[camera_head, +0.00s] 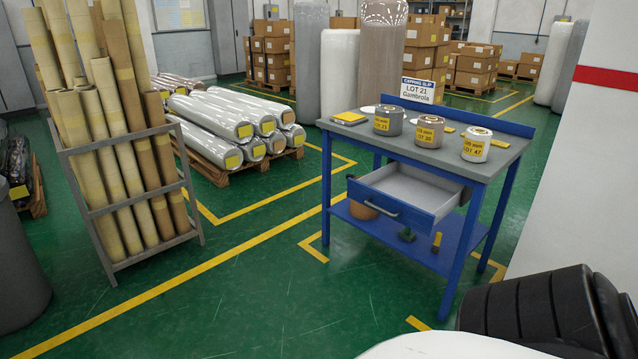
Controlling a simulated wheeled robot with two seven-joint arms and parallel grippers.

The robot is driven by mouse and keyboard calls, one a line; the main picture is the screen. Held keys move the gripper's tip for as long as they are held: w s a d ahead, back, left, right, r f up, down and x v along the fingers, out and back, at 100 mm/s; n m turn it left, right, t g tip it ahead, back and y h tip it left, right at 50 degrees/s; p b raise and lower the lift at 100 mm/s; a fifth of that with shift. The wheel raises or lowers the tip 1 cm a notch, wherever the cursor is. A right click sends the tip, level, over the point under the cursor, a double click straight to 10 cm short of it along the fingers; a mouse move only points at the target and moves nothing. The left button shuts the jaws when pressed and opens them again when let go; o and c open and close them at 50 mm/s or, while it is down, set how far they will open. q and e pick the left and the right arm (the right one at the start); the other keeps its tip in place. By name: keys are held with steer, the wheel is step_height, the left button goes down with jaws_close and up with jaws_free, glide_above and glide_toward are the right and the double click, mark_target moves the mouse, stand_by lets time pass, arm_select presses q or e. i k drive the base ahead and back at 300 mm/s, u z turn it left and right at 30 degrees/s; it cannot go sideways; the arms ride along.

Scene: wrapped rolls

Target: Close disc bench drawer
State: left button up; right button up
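The disc bench (475,165) is a blue-framed table with a grey top, standing right of centre in the head view. Its drawer (398,205) is pulled out toward the front left, with a blue front panel, a dark handle (377,203) and a grey interior that looks empty. Three labelled rolls stand on the top: a grey one (388,121), a brownish one (430,132) and a white one (477,145). Neither of my grippers shows in this view. A black ribbed part and a white rounded surface at the bottom right appear to be mine.
A rack of cardboard tubes (122,160) stands at the left. Wrapped rolls (215,115) lie on a pallet behind it. A grey bin (20,270) is at the far left edge. A white wall (590,180) stands right of the bench. The green floor before the drawer is clear.

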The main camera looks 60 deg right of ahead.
mark_target(413, 197)
steer(key=z, duration=2.3)
steer(key=i, duration=1.6)
steer(key=z, duration=0.05)
